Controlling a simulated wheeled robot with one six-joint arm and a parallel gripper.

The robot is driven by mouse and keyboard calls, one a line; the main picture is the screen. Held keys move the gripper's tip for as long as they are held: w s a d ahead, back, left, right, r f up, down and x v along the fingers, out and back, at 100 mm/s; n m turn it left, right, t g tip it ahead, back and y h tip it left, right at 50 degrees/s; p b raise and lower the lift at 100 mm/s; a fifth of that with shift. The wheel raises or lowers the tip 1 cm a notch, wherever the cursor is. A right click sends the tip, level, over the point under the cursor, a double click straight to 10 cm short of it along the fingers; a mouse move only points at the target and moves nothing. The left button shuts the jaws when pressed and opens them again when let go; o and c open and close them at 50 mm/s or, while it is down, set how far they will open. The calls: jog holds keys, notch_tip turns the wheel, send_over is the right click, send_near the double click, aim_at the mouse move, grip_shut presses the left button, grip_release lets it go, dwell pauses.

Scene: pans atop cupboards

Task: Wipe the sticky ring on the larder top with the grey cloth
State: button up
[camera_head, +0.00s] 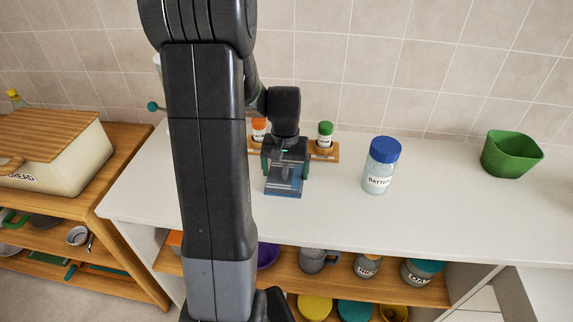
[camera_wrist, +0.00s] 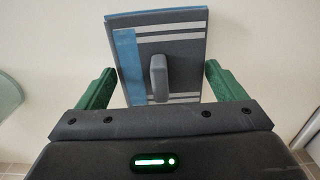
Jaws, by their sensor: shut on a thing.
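The grey cloth (camera_head: 284,187) is a folded pad with pale stripes and a blue edge, over the white larder top (camera_head: 335,222). My gripper (camera_head: 285,165) is shut on it from above. In the wrist view the cloth (camera_wrist: 187,68) lies between the green fingers of my gripper (camera_wrist: 160,85), with a small grey block standing up on it. I cannot tell whether the cloth presses on the surface. I see no sticky ring; my arm and the cloth hide part of the top.
A blue-lidded jar (camera_head: 380,168) stands right of the cloth. A wooden rack with an orange-topped (camera_head: 259,130) and a green-topped shaker (camera_head: 325,134) is behind. A green pot (camera_head: 510,155) stands far right. A bread box (camera_head: 55,150) is on the left unit. The front right top is clear.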

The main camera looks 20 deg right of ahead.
aim_at(284, 185)
jog(key=shift+s+a+f+b, duration=0.1)
jog(key=shift+s+a, duration=0.2)
jog(key=shift+s, duration=0.2)
jog(key=shift+s+a+b, duration=0.15)
jog(key=shift+s+a, duration=0.15)
jog(key=shift+s, duration=0.2)
jog(key=shift+s+a+f+b, duration=0.1)
jog(key=shift+s+a, duration=0.2)
jog(key=shift+s, duration=0.2)
jog(key=o, duration=0.7)
jog(key=shift+f+b, duration=0.55)
jog(key=shift+f, duration=0.15)
jog(key=c, duration=0.9)
jog(key=shift+r+p, duration=2)
jog(key=shift+r, duration=0.55)
